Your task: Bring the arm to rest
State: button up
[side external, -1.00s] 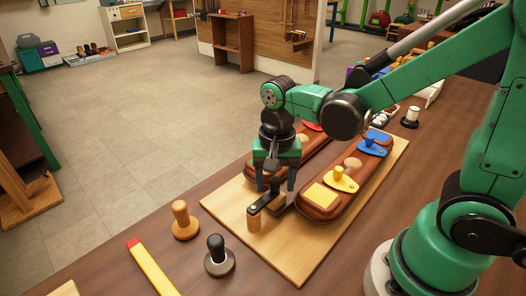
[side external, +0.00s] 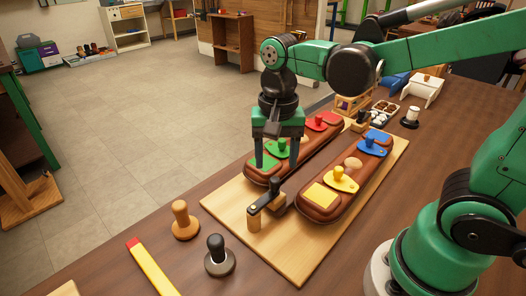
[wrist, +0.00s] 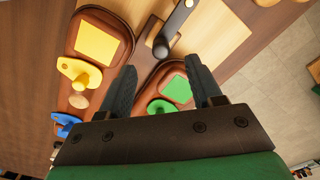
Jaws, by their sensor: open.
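My gripper (side external: 279,163) is open and empty. In the side view it hangs above the near end of the left saddle panel (side external: 251,180), over a green patch (side external: 263,161) and a green knobbed piece (side external: 281,148). In the wrist view my gripper (wrist: 163,90) has its fingers spread, with the green patch (wrist: 177,89) and the green knobbed piece (wrist: 160,106) between and below them. The right panel (side external: 318,212) bears a yellow patch (side external: 321,195), a yellow knobbed piece (side external: 342,180) and a blue one (side external: 372,147). A red knobbed piece (side external: 319,122) sits on the left panel.
A clamp (side external: 266,198) with a dark lever stands on the wooden board (side external: 300,262), close to my fingers. A wooden knob tool (side external: 184,221), a dark-handled tool (side external: 218,256) and a yellow bar (side external: 152,267) lie at the table's front. A white spool (side external: 411,117) stands farther back.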

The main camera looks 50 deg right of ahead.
jog(key=n, duration=0.1)
jog(key=n+t, duration=0.1)
jog(key=t, duration=0.1)
jog(key=shift+s+d+r+n, duration=0.25)
jog(key=shift+d+n, duration=0.15)
jog(key=n+t, duration=0.1)
jog(key=n, duration=0.1)
jog(key=d+n+t, duration=0.1)
jog(key=n+t, duration=0.3)
jog(key=shift+s+d+r, duration=0.1)
jog(key=shift+d+r, duration=0.1)
jog(key=shift+r, duration=0.2)
